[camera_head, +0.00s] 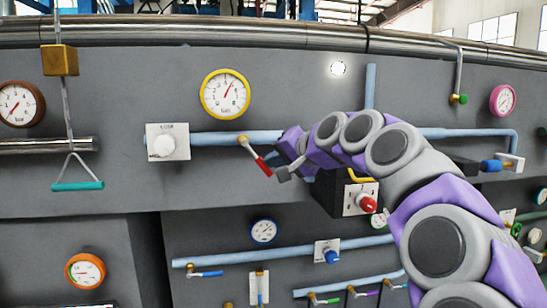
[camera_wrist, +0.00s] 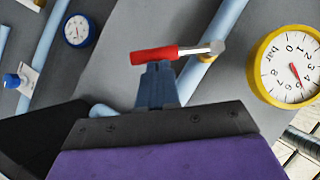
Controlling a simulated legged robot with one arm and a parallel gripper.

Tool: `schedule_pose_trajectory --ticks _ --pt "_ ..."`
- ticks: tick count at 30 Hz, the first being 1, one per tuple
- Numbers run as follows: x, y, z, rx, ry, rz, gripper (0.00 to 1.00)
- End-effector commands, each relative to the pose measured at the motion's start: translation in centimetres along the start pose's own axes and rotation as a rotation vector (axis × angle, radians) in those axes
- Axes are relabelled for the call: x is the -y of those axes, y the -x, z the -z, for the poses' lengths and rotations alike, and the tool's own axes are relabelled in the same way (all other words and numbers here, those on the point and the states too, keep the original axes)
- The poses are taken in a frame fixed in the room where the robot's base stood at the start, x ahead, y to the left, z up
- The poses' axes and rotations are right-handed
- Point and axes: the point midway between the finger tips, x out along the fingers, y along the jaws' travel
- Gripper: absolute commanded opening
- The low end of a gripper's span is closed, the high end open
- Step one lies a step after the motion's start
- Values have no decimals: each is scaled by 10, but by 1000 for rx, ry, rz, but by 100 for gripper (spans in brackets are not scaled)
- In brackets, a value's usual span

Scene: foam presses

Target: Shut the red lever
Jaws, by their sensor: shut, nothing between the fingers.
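The red lever (camera_head: 262,165) sits on a light blue horizontal pipe (camera_head: 215,139) on the grey panel. Its metal arm runs from a brass pivot (camera_head: 243,140), and its red handle slants down and to the right, at an angle to the pipe. In the wrist view the red handle (camera_wrist: 152,54) lies across the top of my gripper's fingers. My gripper (camera_head: 282,174) is shut and empty, just right of the handle's lower end. Its fingertips (camera_wrist: 157,67) appear at or very near the handle; I cannot tell whether they touch.
A yellow-rimmed gauge (camera_head: 225,94) is above the lever, and a white knob plate (camera_head: 167,142) is to its left. A black box with a red knob (camera_head: 367,203) lies below my arm. A teal hanging handle (camera_head: 78,186) is far left.

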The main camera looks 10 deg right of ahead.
Motion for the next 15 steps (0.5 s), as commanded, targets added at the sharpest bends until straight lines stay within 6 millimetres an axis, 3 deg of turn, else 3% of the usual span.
schedule_pose_trajectory --ticks 15 --pt "-5 -25 -38 5 -387 256 0"
